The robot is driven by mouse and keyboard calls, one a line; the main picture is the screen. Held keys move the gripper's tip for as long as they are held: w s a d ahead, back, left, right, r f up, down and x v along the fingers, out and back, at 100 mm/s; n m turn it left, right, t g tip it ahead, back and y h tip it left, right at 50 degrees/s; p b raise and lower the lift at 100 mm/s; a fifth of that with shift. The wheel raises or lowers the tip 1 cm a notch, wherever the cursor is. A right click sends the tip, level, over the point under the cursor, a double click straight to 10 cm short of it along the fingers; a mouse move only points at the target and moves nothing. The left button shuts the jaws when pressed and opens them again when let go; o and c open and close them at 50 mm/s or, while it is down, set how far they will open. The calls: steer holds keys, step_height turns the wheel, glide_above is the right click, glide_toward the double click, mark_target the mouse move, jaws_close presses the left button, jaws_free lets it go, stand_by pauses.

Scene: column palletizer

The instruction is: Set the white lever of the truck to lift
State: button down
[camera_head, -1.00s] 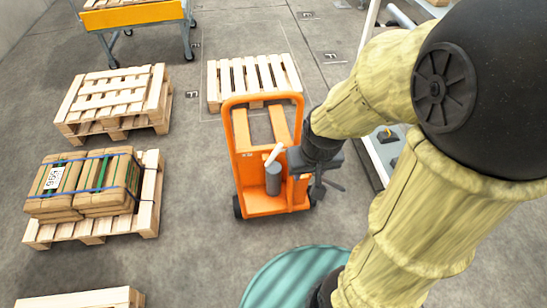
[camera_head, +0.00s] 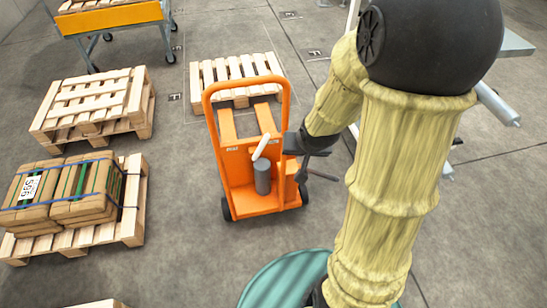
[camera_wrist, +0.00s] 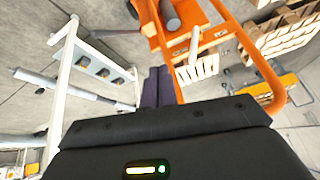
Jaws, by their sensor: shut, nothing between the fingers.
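The orange truck (camera_head: 252,200) stands in the middle of the head view with its tall loop handle upright. Its white lever (camera_head: 262,146) sits above a grey cylinder (camera_head: 262,178) and tilts up to the right. In the wrist view the white lever (camera_wrist: 196,66) shows at upper centre, in front of the orange frame. My gripper (camera_head: 302,147) is just right of the lever in the head view. In the wrist view its dark fingers (camera_wrist: 158,84) are together and empty, left of the lever and seemingly apart from it. Lever labels are too small to read.
An empty pallet (camera_head: 237,72) lies beyond the truck. Left stand an empty stacked pallet (camera_head: 95,100) and a pallet with strapped sacks (camera_head: 75,190). A yellow-edged cart (camera_head: 110,18) is at the back left. A white frame (camera_wrist: 65,85) shows in the wrist view. Floor nearby is clear.

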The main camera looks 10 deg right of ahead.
mark_target(261, 147)
steer(key=w+d+f+m+t+y+b, duration=0.1)
steer(key=w+f+m+t+y+b, duration=0.3)
steer(key=f+b, duration=0.55)
steer(key=w+d+f+m+t+y+b, duration=0.1)
steer(key=w+f+m+t+y+b, duration=0.15)
steer(key=w+f+b, duration=0.6)
steer(key=s+d+f+m+t+y+b, duration=0.3)
steer(key=f+m+t+y+b, duration=0.1)
steer(key=b, duration=0.6)
steer(key=f+m+t, duration=0.1)
steer(key=m, duration=0.1)
steer(key=shift+s+d+f+m+t, duration=0.3)
steer(key=shift+s+d+m+t, duration=0.05)
steer(key=shift+y, duration=0.35)
steer(key=s+a+b+x, duration=0.1)
steer(key=b+x, duration=0.3)
steer(key=x, duration=0.9)
steer(key=shift+s+a+r, duration=0.3)
steer(key=shift+a, duration=0.2)
